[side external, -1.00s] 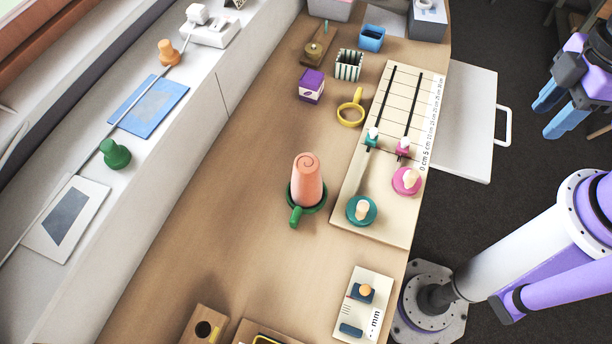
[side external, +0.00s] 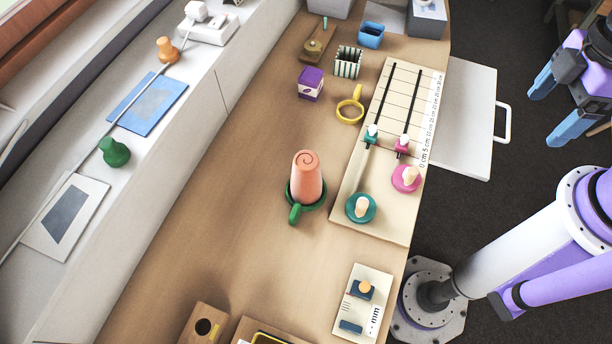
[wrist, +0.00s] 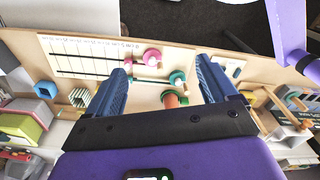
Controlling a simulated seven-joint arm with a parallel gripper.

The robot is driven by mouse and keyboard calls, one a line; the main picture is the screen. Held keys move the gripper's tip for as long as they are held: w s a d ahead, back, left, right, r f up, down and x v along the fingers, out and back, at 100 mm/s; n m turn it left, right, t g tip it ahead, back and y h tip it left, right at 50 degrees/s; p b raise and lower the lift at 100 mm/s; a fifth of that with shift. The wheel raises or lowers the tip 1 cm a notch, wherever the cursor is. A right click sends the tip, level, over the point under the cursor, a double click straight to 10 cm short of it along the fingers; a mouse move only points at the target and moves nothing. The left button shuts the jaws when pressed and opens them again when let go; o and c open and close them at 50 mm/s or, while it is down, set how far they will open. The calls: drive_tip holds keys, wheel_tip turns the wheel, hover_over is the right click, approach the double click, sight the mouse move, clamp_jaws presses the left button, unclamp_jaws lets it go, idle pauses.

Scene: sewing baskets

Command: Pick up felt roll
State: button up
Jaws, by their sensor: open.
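The felt roll (side external: 307,180) is a salmon-pink cylinder with a spiral on its top end. It stands upright in a green round holder with a handle (side external: 296,214), near the middle of the wooden table. In the wrist view the felt roll (wrist: 171,100) shows between my fingers, its lower part hidden behind the gripper body. My gripper (side external: 556,108) has blue fingers spread apart and empty. It is at the right of the side view, high and well away from the roll. The fingers also show in the wrist view (wrist: 163,82).
A ruled board (side external: 352,226) with teal and pink knobs lies right of the roll. A yellow ring (side external: 350,118), purple box (side external: 310,92), striped cup (side external: 348,63) and blue cup (side external: 371,36) stand behind. A slider plate (side external: 376,287) lies in front. The table left of the roll is clear.

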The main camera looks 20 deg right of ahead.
drive_tip(key=w+a+f+m+t+y, duration=0.15)
drive_tip(key=w+a+f+y, duration=0.3)
drive_tip(key=a+f, duration=0.7)
drive_tip(key=t+y, duration=0.6)
drive_tip(key=y, duration=0.1)
approach(313, 161)
drive_tip(key=shift+t, duration=0.25)
drive_tip(key=x, duration=1.1)
drive_tip(key=shift+a+f, duration=0.25)
clamp_jaws()
drive_tip(key=shift+r, duration=0.1)
